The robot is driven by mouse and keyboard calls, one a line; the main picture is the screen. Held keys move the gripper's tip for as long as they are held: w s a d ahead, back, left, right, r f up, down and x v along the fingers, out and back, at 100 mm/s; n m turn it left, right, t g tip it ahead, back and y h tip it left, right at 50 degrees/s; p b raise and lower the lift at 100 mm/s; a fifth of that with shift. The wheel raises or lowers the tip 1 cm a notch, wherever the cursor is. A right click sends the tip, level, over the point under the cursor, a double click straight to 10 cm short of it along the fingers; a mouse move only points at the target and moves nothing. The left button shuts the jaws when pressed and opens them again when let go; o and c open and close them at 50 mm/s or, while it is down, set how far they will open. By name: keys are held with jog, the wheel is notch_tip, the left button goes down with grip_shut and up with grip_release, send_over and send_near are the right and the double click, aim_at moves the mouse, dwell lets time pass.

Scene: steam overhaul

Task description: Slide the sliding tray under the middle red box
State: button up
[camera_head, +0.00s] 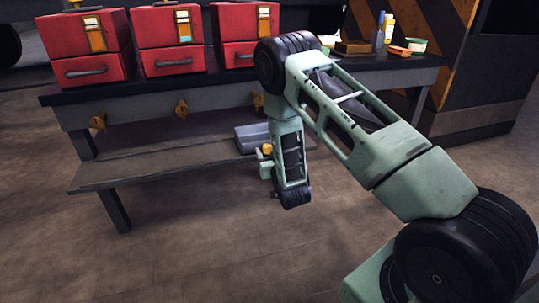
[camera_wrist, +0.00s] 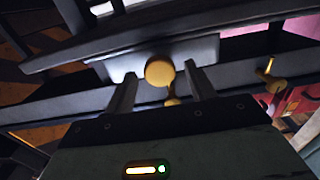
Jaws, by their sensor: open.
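The middle red box (camera_head: 172,62) stands on the bench top between two other red boxes. A grey tray (camera_head: 250,136) with a round brass knob (camera_head: 267,149) sits on the lower shelf, at its right, partly hidden by my arm. In the wrist view the tray's grey front (camera_wrist: 205,50) faces me, with its knob (camera_wrist: 159,71) between my fingers. My gripper (camera_wrist: 162,84) is open, one finger on each side of the knob; I cannot tell whether either finger touches it.
The left red box (camera_head: 85,47) and right red box (camera_head: 236,22) flank the middle one. Brass fittings (camera_head: 181,108) line the bench apron. The lower shelf (camera_head: 150,165) is bare left of the tray. Bottles and small items (camera_head: 389,27) stand at the bench's right end.

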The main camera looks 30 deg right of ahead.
grip_shut()
jog(key=w+a, duration=0.3)
jog(key=a, duration=0.9)
jog(key=w+a, duration=0.4)
jog(key=a, duration=0.8)
jog(key=shift+p, duration=0.35)
jog(key=shift+a, duration=0.1)
grip_release()
jog(key=p+v, duration=0.5)
jog(key=v, duration=1.2)
jog(key=shift+s+p, duration=0.25)
jog(key=shift+p, duration=0.05)
